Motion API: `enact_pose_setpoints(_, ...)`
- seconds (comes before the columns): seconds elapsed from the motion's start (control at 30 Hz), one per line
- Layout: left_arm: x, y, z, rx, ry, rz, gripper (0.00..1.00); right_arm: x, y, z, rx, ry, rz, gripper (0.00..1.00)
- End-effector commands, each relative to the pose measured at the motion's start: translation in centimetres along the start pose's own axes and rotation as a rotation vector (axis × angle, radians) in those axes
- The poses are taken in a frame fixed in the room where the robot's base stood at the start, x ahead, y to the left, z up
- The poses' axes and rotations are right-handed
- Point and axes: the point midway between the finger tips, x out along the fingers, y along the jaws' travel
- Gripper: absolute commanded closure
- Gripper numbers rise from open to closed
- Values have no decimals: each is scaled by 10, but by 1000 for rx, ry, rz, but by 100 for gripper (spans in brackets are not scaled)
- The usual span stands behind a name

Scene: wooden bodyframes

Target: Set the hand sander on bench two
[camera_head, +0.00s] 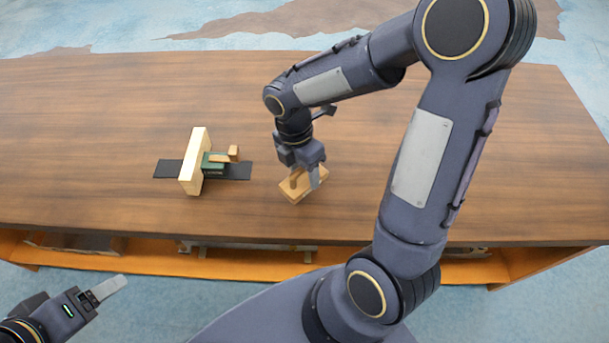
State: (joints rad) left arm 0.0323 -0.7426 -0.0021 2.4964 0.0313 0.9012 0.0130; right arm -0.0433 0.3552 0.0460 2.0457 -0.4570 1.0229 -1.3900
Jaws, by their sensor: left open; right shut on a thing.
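My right gripper (308,173) is pointing down over the wooden bench (450,205), shut on the hand sander (295,195). The sander looks like a light wooden block with a raised wooden grip, partly hidden by the fingers. It is at or just above the bench top near the front edge; I cannot tell whether it touches. My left gripper (98,294) is open and empty at the lower left, in front of the bench and away from the sander.
Left of the sander, a pale wooden board (194,163) stands upright across a black strip (236,171), beside a green block (213,163) with light wooden parts. The bench has an orange lower shelf (150,262) holding some items. The bench top's far left and right are clear.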

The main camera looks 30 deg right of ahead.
Motion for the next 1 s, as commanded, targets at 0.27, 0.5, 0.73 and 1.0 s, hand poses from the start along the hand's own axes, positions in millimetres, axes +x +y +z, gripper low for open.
enact_pose_setpoints(0.27, 2, -1, 1, 0, 0, 0, 27, 33, 11, 8, 0, 0, -3, 74)
enact_pose_setpoints(0.5, 2, -1, 1, 0, 0, 0, 27, 39, 12, 8, 1, -1, 1, 74)
enact_pose_setpoints(0.73, 5, -2, 3, 0, 0, 0, 27, 44, 13, 8, 1, 0, 0, 74)
enact_pose_setpoints(1.0, 4, -2, 2, 0, 0, 0, 27, 42, 13, 8, 1, 0, 0, 27)
